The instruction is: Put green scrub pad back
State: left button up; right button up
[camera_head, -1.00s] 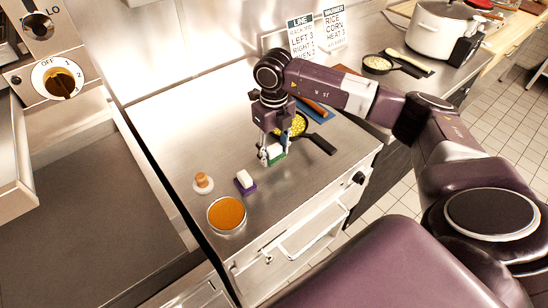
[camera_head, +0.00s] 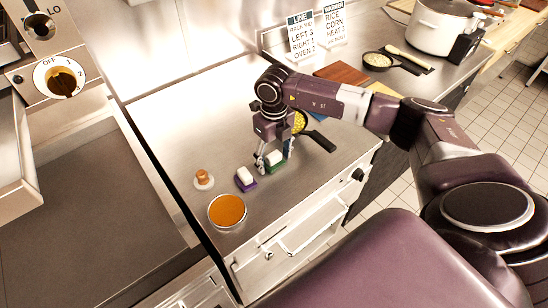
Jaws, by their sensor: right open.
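The green scrub pad (camera_head: 277,166), with a white upper part, stands on the steel counter (camera_head: 185,130). My right gripper (camera_head: 273,162) is directly over it, pointing down, with its fingers open on either side of the pad. I cannot tell whether the fingers touch it. A purple pad with a white top (camera_head: 245,178) stands just left of the green one. My left gripper is not in view.
An orange-topped round container (camera_head: 227,211) and a small wooden-knobbed piece (camera_head: 203,179) stand to the left. A pan of yellow corn (camera_head: 300,122) is behind my gripper, its dark handle (camera_head: 321,142) reaching right. Signs (camera_head: 301,37) stand at the back.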

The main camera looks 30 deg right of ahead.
aim_at(274, 155)
jog(key=shift+r, duration=0.2)
jog(key=shift+w+r, duration=0.1)
jog(key=shift+r, duration=0.15)
notch_tip(274, 155, up, 12)
jog(key=b, duration=0.3)
jog(key=shift+f+b, duration=0.25)
jog(key=shift+b, duration=0.15)
